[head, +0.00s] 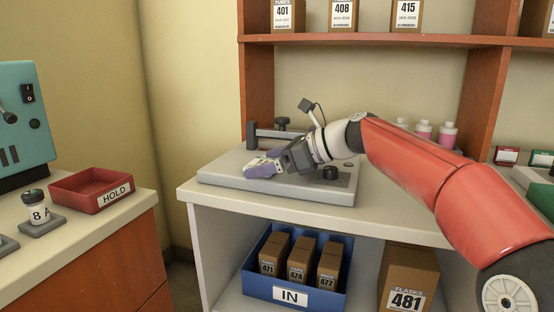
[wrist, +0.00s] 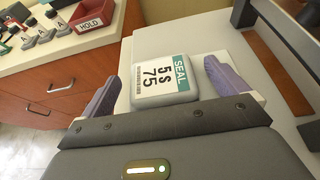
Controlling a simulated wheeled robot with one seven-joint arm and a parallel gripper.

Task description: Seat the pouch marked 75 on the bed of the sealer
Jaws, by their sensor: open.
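The pouch marked 75 (wrist: 165,88) is a pale, rounded packet with a white and green SEAL label. In the wrist view it lies flat on a pale surface between my gripper's two purple fingers. My gripper (head: 263,168) is open, with a gap between each finger and the pouch. In the head view it is low over the front left part of the sealer (head: 225,179), a grey flat machine with a dark raised bar behind. A brown strip (wrist: 278,72) runs to the right of the pouch in the wrist view. In the head view my fingers largely hide the pouch.
A black knob (head: 330,173) stands on the sealer's right part. A blue IN bin (head: 258,287) with boxes and a 481 carton (head: 408,275) are below. A red HOLD tray (head: 90,190) is on the left counter.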

